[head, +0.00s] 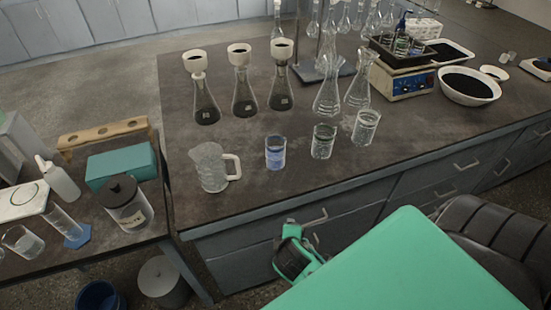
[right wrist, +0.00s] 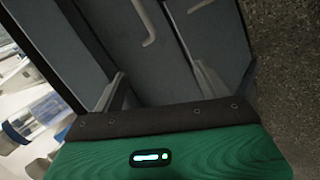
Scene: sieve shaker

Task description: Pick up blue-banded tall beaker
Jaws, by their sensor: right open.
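The blue-banded tall beaker (head: 276,152) stands upright near the front edge of the dark bench, at the left end of a slanted row with two other clear beakers (head: 323,141) (head: 365,127). A green and dark part of my arm (head: 291,256) is below the bench edge, in front of the drawers and apart from the beaker; no fingers can be made out there. In the right wrist view my right gripper (right wrist: 158,72) is open and empty, its fingers spread before the drawer fronts. My left gripper is not in view.
A clear handled jug (head: 212,167) stands left of the beaker. Behind are several flasks with white funnels (head: 243,95) and two clear flasks (head: 327,98). A drawer handle (right wrist: 145,24) is ahead of the right gripper.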

